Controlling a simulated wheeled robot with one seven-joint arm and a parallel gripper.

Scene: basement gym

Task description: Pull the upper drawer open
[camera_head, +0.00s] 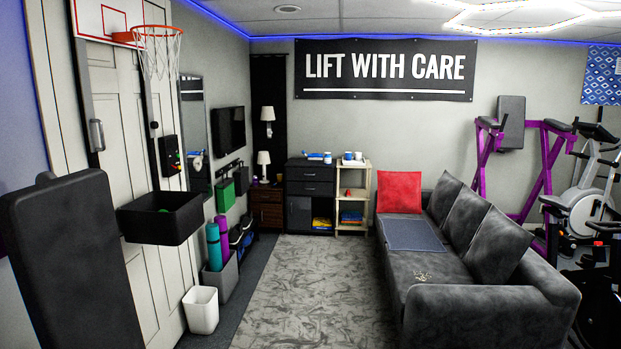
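A dark cabinet (287,203) stands against the far wall, left of centre. It has an upper drawer (311,173) and a lower drawer (311,188), both looking shut, above a lower section with an open compartment on its right. A smaller brown wooden nightstand (267,213) stands just left of it and also seems to have drawers; they look shut. Both pieces are far off and small, so handles are hard to make out. My gripper is not in view.
A grey patterned rug (302,290) leads clear to the cabinet. A grey sofa (480,310) borders it on the right. A white bin (201,310) and a grey box (222,280) with rolled mats stand on the left. A light shelf (367,200) adjoins the cabinet's right side.

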